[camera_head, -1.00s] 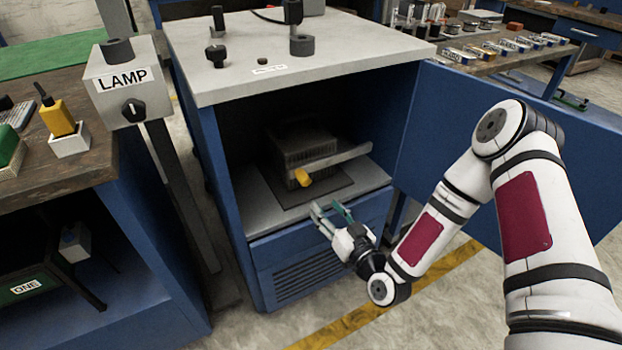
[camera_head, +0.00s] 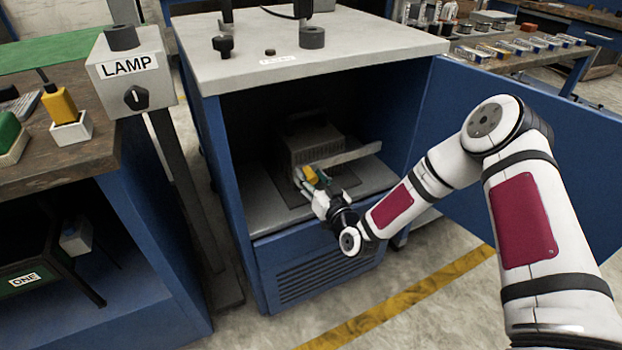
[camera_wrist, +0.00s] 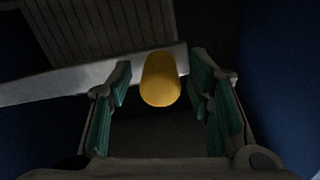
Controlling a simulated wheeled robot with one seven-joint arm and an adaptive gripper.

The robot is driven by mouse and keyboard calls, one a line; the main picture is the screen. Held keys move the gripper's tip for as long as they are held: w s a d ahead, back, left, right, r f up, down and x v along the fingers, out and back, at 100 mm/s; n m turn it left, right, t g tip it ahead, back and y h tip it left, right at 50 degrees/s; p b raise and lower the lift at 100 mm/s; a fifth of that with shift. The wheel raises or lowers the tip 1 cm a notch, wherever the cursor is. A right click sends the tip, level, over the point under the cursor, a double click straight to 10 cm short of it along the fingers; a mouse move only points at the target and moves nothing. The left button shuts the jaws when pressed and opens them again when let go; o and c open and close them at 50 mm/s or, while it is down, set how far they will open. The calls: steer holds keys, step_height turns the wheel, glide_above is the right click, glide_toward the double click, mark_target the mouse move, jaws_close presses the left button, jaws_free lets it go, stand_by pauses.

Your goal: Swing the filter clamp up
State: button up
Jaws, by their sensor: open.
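The filter clamp is a pale grey bar (camera_head: 352,156) lying across the front of a ribbed grey block (camera_head: 314,144) inside the blue cabinet. It has a yellow knob (camera_head: 310,174) near its left end. In the wrist view the yellow knob (camera_wrist: 160,79) sits between the two green-padded fingers of my gripper (camera_wrist: 160,95), with dark gaps on both sides. The bar (camera_wrist: 60,83) runs behind it. In the head view my gripper (camera_head: 308,184) is open at the knob and partly covers it.
The cabinet's grey top (camera_head: 360,45) overhangs the dark opening. The blue door (camera_head: 520,130) stands open on the right, close to my arm. The cabinet floor (camera_head: 262,206) is bare at the front.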

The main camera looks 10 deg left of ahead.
steer(key=shift+w+a, duration=0.15)
steer(key=shift+w, duration=0.05)
jaws_close()
steer(key=shift+r, duration=0.15)
